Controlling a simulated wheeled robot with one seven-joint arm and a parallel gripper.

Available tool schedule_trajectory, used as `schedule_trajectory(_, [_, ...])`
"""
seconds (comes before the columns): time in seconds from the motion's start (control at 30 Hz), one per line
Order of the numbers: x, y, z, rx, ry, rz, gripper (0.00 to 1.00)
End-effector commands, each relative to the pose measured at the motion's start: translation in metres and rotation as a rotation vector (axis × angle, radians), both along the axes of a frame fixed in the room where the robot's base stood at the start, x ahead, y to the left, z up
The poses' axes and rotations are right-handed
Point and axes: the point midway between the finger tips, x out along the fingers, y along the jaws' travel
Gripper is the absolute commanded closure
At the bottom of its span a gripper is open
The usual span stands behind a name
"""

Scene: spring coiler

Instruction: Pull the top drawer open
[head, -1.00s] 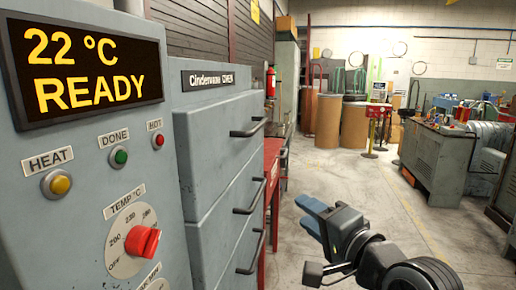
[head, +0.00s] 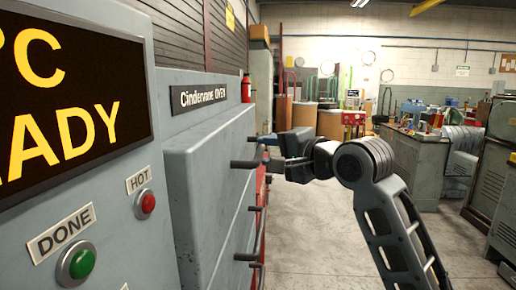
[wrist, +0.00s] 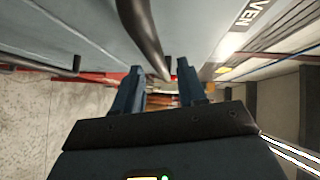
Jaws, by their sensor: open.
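The grey top drawer (head: 208,145) of the oven sits below the "Cindervane OVEN" label, and it looks shut. Its dark bar handle (head: 244,164) sticks out from the front. My gripper (head: 268,141) is beside this handle at the drawer's front, with its blue fingers partly hidden there. In the wrist view my gripper (wrist: 160,68) is open, and the curved handle (wrist: 148,35) runs down to the gap between the two fingertips. Whether the fingers touch the handle I cannot tell.
Handles of lower drawers (head: 246,257) stick out below. The oven's control panel (head: 75,190) with display and buttons stands at left. A red fire extinguisher (head: 246,88) is behind the oven. The concrete floor (head: 325,235) to the right is clear; a cluttered workbench (head: 415,155) stands beyond.

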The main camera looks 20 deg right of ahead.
Motion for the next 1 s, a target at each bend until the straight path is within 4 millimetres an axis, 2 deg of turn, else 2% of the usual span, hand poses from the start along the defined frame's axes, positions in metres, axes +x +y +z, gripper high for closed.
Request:
schedule_trajectory(0.1, [0.017,0.004,-0.001,0.0,0.0,0.001,0.59])
schedule_trajectory(0.23, [0.029,0.008,-0.004,-0.001,0.0,0.0,0.59])
schedule_trajectory(0.6, [0.035,0.009,-0.005,0.0,-0.001,-0.001,0.59])
schedule_trajectory(1.0, [0.035,0.009,-0.005,0.0,-0.001,0.0,0.97])
